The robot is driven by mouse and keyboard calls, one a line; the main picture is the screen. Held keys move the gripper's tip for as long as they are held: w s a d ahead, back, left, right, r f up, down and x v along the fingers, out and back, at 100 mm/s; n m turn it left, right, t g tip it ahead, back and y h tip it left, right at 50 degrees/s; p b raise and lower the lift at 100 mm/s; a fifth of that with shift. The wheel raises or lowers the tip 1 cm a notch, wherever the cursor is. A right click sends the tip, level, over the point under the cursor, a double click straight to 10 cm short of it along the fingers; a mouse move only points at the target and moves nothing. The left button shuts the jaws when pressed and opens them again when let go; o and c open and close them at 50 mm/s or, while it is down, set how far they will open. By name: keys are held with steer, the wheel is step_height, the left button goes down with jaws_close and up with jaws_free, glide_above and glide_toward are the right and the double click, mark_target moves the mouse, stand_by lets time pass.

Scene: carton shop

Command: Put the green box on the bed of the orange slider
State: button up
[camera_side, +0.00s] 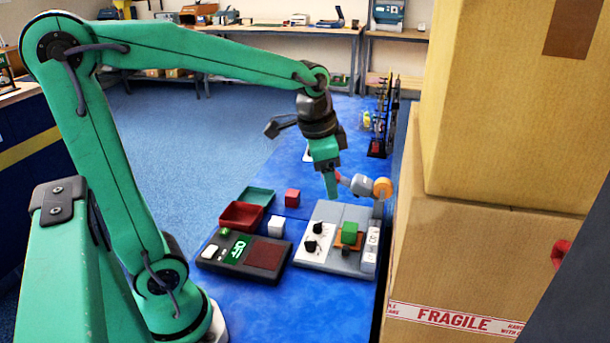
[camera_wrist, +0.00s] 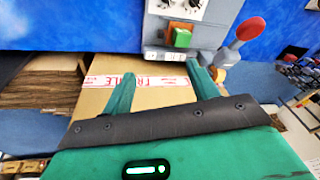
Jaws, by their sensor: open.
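The green box (camera_side: 349,233) sits on the orange slider (camera_side: 344,246), on the grey panel with two black knobs. In the wrist view the green box (camera_wrist: 182,38) also shows with orange (camera_wrist: 170,35) around its base. It appears to rest on the slider's bed, and nothing holds it. My gripper (camera_side: 332,192) is open and empty, above and behind the panel, clear of the green box. In the wrist view my gripper's two green fingers (camera_wrist: 161,69) are spread, with the box beyond them.
A grey lever with a red knob (camera_wrist: 250,28) stands beside the panel, close to my gripper. Large cartons (camera_side: 480,255) wall off the right. A red cube (camera_side: 292,198), a white cube (camera_side: 276,226), a red tray (camera_side: 241,215) and an OFF panel (camera_side: 262,254) lie to the left.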

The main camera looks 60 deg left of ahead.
steer(key=s+d+n+t, duration=0.3)
steer(key=s+n, duration=0.1)
steer(key=s, duration=0.7)
steer(key=shift+s+r+n, duration=0.3)
steer(key=shift+s+r, duration=0.05)
